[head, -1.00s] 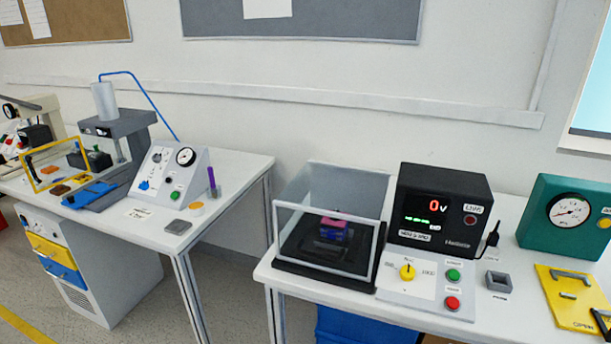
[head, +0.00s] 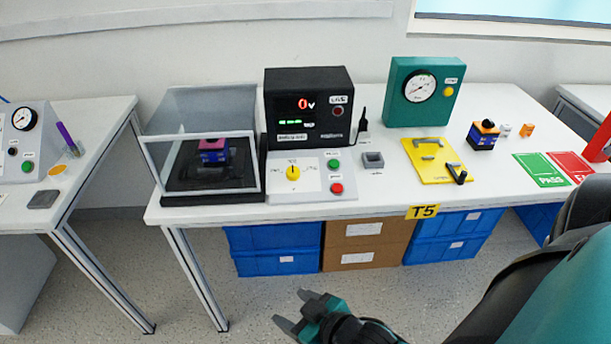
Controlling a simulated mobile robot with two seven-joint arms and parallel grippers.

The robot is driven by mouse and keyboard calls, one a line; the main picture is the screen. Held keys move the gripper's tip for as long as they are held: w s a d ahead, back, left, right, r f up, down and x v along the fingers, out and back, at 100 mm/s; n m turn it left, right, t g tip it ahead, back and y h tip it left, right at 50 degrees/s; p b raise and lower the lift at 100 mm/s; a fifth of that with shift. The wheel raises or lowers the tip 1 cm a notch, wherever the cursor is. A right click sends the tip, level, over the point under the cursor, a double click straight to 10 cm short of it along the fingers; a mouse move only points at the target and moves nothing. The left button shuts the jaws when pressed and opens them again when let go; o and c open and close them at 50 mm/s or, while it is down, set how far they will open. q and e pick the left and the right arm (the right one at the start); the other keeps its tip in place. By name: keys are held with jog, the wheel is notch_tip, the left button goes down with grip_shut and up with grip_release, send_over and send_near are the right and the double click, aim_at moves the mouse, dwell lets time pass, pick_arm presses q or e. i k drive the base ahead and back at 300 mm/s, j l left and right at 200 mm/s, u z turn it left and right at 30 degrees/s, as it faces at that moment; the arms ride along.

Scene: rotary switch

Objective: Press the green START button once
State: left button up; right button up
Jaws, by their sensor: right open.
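The green button (head: 333,165) sits on the sloped white control panel (head: 311,188) at the front of the black tester. A red button (head: 336,188) is just below it, and a yellow rotary knob (head: 293,173) is to its left. The black tester (head: 307,110) shows a red 0 V reading. My right gripper (head: 288,309) is open and empty, low in front of the table and well apart from the panel. Another green button (head: 28,166) is on the panel at far left. My left gripper is not in view.
A grey block (head: 373,160), yellow plate (head: 437,160) and teal gauge box (head: 425,90) are to the right. Blue bins (head: 271,248) sit under the table.

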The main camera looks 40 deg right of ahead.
aim_at(334, 163)
jog(key=z, duration=1.35)
